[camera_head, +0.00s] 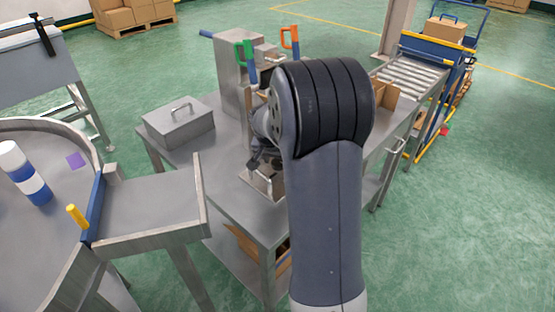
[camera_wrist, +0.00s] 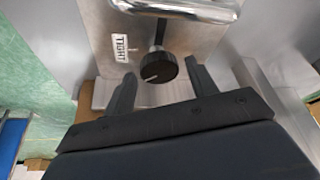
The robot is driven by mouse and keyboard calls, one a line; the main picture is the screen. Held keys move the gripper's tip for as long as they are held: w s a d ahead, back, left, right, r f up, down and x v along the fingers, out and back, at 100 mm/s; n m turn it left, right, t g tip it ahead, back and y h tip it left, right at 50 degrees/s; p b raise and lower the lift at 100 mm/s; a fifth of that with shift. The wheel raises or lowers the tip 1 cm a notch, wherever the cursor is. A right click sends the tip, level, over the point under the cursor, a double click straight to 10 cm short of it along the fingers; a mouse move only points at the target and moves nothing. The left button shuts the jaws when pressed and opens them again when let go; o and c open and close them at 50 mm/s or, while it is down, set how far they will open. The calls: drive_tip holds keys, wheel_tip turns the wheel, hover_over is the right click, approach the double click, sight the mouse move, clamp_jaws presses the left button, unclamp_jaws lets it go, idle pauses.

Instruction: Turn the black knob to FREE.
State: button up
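The black knob (camera_wrist: 158,67) shows in the wrist view, sticking out from a grey metal panel (camera_wrist: 90,30). A faint pale mark is on its face, toward the lower left in the picture. A white label reading TIGHT (camera_wrist: 120,48) is left of the knob; no FREE label is visible. My gripper (camera_wrist: 164,78) is open, with one dark finger left of the knob and one right of it. The fingers appear apart from the knob; whether its end lies between the tips is hard to tell. In the head view my arm largely hides this spot.
A metal bar handle (camera_wrist: 185,10) crosses just above the knob. A roller conveyor (camera_head: 415,75) stands behind right.

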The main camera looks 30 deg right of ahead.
drive_tip(key=c, duration=0.8)
drive_tip(key=shift+n, duration=0.4)
drive_tip(key=shift+s+d+r+n+t+y+p, duration=0.1)
drive_tip(key=shift+n+t+y+p, duration=0.4)
drive_tip(key=shift+n, duration=0.5)
drive_tip(key=shift+d+n+y+p, duration=0.1)
drive_tip(key=shift+n+y+p, duration=0.3)
drive_tip(key=shift+n, duration=0.8)
drive_tip(key=n, duration=0.1)
drive_tip(key=n+y+b, duration=0.1)
drive_tip(key=n, duration=0.1)
drive_tip(key=shift+d+f, duration=0.1)
drive_tip(key=shift+f, duration=0.1)
drive_tip(key=shift+r+n+y+b, duration=0.1)
drive_tip(key=shift+n+y+b, duration=0.4)
drive_tip(key=shift+n+b, duration=0.45)
drive_tip(key=shift+n, duration=0.25)
